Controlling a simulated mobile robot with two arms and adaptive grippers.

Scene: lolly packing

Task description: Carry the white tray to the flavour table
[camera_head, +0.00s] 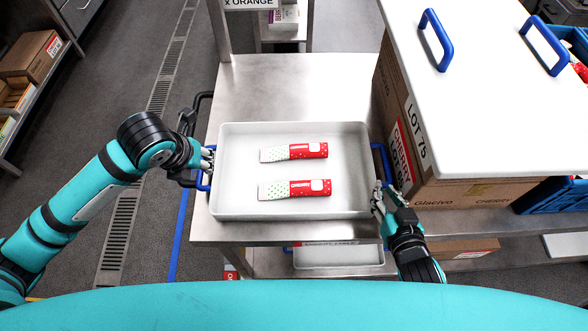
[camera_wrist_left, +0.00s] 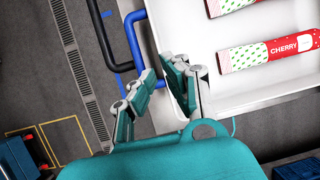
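The white tray (camera_head: 232,170) stands level on a steel table, with two red, white and green cherry lolly packs (camera_head: 293,152) (camera_head: 294,189) lying in it. It has a blue handle on its left end (camera_head: 203,180) and on its right end (camera_head: 380,160). My left gripper (camera_head: 208,158) is at the left handle. In the left wrist view its fingers (camera_wrist_left: 166,70) are apart, close to the handle (camera_wrist_left: 133,40) and tray wall. My right gripper (camera_head: 385,188) is at the near end of the right handle, fingers seemingly apart; its exact contact is hidden.
The steel table (camera_head: 290,80) is bare behind the tray. A large cardboard box (camera_head: 430,160) stands close on the right, with a white lid-like board with blue handles (camera_head: 480,100) over it. A black rail (camera_head: 190,115) is at the table's left edge. Floor is open on the left.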

